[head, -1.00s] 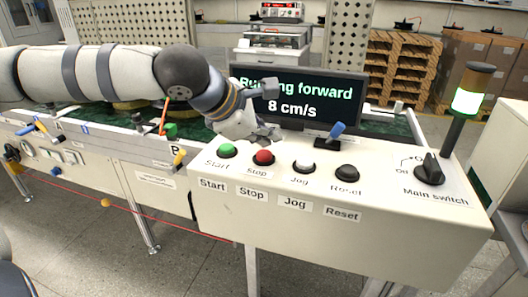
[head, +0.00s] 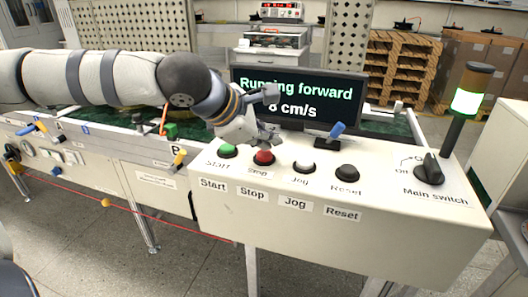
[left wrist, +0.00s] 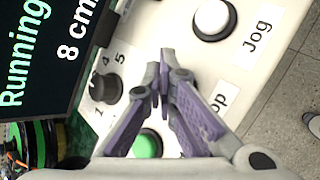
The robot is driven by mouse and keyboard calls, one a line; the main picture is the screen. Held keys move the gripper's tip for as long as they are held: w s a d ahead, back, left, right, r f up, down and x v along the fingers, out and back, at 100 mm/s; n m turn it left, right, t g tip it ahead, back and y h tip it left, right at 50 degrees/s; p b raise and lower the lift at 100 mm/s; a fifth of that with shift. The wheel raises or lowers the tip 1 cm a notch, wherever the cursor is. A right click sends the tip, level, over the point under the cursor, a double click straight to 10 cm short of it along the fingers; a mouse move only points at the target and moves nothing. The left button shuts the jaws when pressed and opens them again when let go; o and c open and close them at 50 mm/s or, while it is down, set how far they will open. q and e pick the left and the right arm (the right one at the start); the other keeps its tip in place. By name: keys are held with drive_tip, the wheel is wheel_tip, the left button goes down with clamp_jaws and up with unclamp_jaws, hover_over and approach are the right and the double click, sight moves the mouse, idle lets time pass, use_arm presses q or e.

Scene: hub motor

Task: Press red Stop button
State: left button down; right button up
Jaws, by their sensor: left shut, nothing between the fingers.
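The red Stop button (head: 263,158) sits on the sloped cream control panel (head: 380,215), between the green Start button (head: 227,151) and the white Jog button (head: 304,167). My left gripper (head: 266,141) is shut and empty, just above and behind the red button. I cannot tell whether it touches the button. In the left wrist view the shut fingers (left wrist: 163,70) hide the red button and part of the Stop label (left wrist: 222,99). The green button shows beside them (left wrist: 147,145), and the white button farther up (left wrist: 212,18). My right gripper is not in view.
The display (head: 300,95) behind my gripper reads "Running forward 8 cm/s". A small blue-handled lever (head: 337,130) and the black Reset button (head: 347,173) are to the right. The main switch (head: 430,170) and a lit green signal tower (head: 467,100) stand farther right.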

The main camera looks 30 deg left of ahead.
sight(267, 154)
use_arm(q)
drive_tip(key=shift+f, duration=0.65)
idle(0.6)
idle(0.3)
drive_tip(key=shift+r, duration=1.05)
drive_tip(key=shift+r, duration=0.1)
drive_tip(key=shift+r, duration=2.4)
